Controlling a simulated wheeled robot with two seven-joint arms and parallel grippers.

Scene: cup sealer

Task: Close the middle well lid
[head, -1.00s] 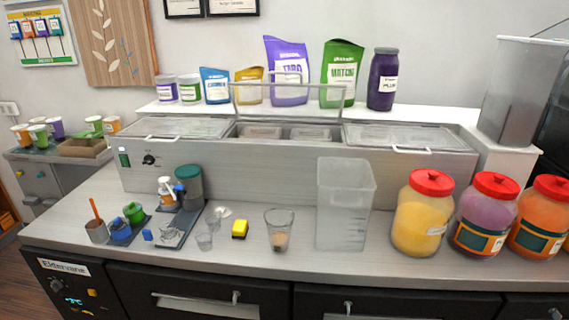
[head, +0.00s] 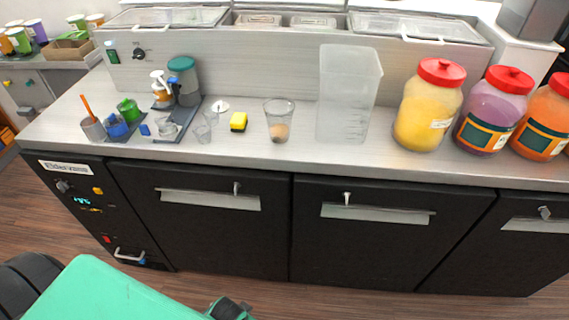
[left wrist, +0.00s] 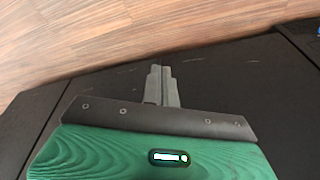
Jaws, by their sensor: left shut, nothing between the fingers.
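The middle well (head: 285,31) is at the top edge of the head view, uncovered, with pale containers (head: 312,21) inside. The middle lid is almost wholly cut off above the frame, so its present angle cannot be read. The left well lid (head: 168,17) and the right well lid (head: 415,27) lie flat on either side. My left gripper shows in the left wrist view (left wrist: 161,70), its grey fingers together and empty, against dark panels and wood floor. It is low and well apart from the wells. My right gripper is not in view.
Black cabinets (head: 225,235) with handles stand below the counter edge.

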